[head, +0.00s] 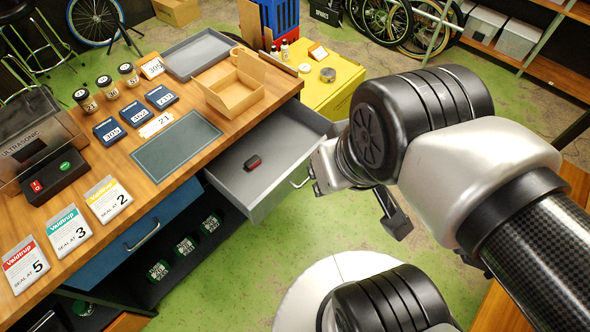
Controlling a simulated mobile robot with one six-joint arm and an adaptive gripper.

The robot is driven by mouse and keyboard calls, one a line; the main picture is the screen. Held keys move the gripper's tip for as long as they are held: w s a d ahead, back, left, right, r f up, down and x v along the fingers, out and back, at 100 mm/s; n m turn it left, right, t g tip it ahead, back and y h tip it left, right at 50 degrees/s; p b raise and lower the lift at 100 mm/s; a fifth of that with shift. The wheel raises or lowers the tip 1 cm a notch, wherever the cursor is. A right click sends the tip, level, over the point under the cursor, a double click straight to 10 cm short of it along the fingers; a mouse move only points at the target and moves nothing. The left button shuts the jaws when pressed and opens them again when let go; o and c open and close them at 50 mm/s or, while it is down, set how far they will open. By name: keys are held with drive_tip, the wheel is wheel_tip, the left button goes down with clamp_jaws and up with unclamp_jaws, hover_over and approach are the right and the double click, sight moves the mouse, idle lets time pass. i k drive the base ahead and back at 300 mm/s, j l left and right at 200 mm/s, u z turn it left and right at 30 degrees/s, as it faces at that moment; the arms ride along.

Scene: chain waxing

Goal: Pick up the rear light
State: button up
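The rear light (253,162), a small dark block with a red side, lies on the floor of the open grey drawer (285,133). The drawer sticks out from under the wooden workbench. My gripper (393,215) is to the right of the drawer, apart from the rear light. Only a dark finger part of it shows below my wrist; the rest is hidden behind my arm, so its opening cannot be seen. Nothing shows in it.
The workbench (100,150) holds an open cardboard box (232,92), a grey tray (198,53), a dark mat (176,147), jars and several packets. The drawer handle (301,178) juts out at its front. A yellow cabinet (335,85) stands behind the drawer.

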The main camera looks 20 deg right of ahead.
sight(251, 164)
drive_tip(key=i+j+z, duration=0.25)
drive_tip(key=j, duration=0.25)
drive_tip(key=j+z, duration=0.3)
drive_tip(key=j, duration=0.25)
drive_tip(key=i+j+z, duration=0.25)
drive_tip(key=j, duration=0.35)
drive_tip(key=k+l, duration=0.05)
drive_tip(key=k, duration=0.05)
